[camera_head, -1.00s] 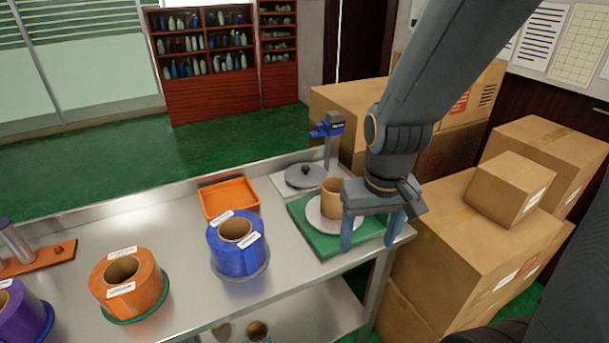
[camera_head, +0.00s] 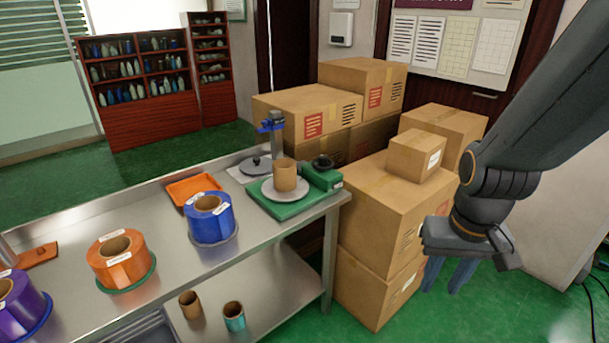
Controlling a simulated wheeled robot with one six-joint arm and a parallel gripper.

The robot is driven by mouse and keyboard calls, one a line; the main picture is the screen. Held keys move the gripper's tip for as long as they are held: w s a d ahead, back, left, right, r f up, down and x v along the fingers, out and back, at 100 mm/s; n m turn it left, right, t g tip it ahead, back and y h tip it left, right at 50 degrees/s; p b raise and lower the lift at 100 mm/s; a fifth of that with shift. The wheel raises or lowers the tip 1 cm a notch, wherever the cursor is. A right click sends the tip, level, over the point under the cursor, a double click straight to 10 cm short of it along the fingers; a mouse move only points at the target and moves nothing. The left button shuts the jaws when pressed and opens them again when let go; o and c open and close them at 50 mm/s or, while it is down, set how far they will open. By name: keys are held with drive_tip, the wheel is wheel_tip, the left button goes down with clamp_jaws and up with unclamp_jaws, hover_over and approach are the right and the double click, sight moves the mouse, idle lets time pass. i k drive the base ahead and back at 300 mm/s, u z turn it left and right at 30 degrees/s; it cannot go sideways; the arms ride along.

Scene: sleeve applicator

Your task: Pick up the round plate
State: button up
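A pale grey round plate (camera_head: 270,192) lies on the green base (camera_head: 283,211) at the right end of the metal table. A brown cardboard core (camera_head: 285,175) stands upright on this plate and hides part of it. I cannot tell which one the task means. My gripper (camera_head: 449,283) is open, pointing down, and looks empty. It is to the right of the table, in front of the boxes, away from both plates.
The metal table (camera_head: 165,295) holds blue (camera_head: 211,228), orange (camera_head: 134,268) and purple (camera_head: 20,312) rolls and an orange tray (camera_head: 190,180). Cardboard boxes (camera_head: 385,215) stack right of the table. Two cores stand on the lower shelf (camera_head: 270,288). Green floor is clear at lower right.

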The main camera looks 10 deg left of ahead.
sight(257, 165)
drive_tip(key=u, duration=0.8)
drive_tip(key=i, duration=1.05)
drive_tip(key=u, duration=0.2)
